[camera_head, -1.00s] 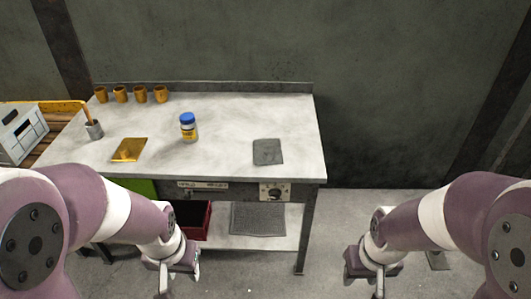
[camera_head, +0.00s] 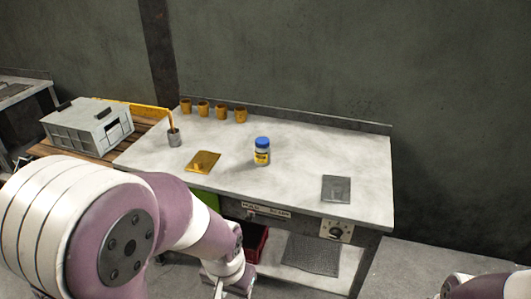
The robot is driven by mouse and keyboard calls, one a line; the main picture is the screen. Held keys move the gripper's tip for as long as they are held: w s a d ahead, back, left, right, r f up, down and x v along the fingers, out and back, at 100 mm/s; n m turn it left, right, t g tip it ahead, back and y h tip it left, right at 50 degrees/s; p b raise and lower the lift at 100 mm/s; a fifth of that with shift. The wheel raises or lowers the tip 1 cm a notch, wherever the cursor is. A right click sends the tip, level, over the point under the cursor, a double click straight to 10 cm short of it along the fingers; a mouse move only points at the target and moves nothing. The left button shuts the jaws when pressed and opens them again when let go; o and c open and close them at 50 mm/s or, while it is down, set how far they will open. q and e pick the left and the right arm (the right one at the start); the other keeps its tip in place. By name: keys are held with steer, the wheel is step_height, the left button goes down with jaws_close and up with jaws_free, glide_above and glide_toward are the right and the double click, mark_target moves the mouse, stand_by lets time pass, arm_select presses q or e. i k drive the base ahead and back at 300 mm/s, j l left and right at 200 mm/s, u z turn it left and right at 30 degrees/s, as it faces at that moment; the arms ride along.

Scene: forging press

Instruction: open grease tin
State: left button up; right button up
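The grease tin appears to be the small jar (camera_head: 262,156) with a blue lid (camera_head: 262,142) and a yellow label. It stands upright near the middle of the workbench top (camera_head: 300,160), with its lid on. My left gripper (camera_head: 226,291) is low in front of the bench, well below and apart from the jar. It is cut off by the bottom edge, so its fingers are not clearly seen. Of my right arm only a part shows at the bottom right corner, and its gripper is out of view.
Several orange-brown cups (camera_head: 221,111) line the back left of the bench. A grey pot with a brush (camera_head: 173,137), a gold plate (camera_head: 203,161) and a dark grey pad (camera_head: 336,189) lie around the jar. A grey crate (camera_head: 88,124) stands at left.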

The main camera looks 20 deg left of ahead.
mark_target(262, 156)
steer(key=i+j+z, duration=0.3)
steer(key=j, duration=0.25)
steer(key=i+j+z, duration=0.15)
steer(key=i+j, duration=0.15)
steer(key=i+j+z, duration=0.15)
steer(key=j, duration=0.2)
steer(key=i+j+z, duration=0.15)
steer(key=j, duration=0.2)
steer(key=i+j+z, duration=0.15)
steer(key=j, duration=0.25)
steer(key=i+j+z, duration=0.15)
steer(key=j, duration=0.2)
steer(key=k, duration=0.05)
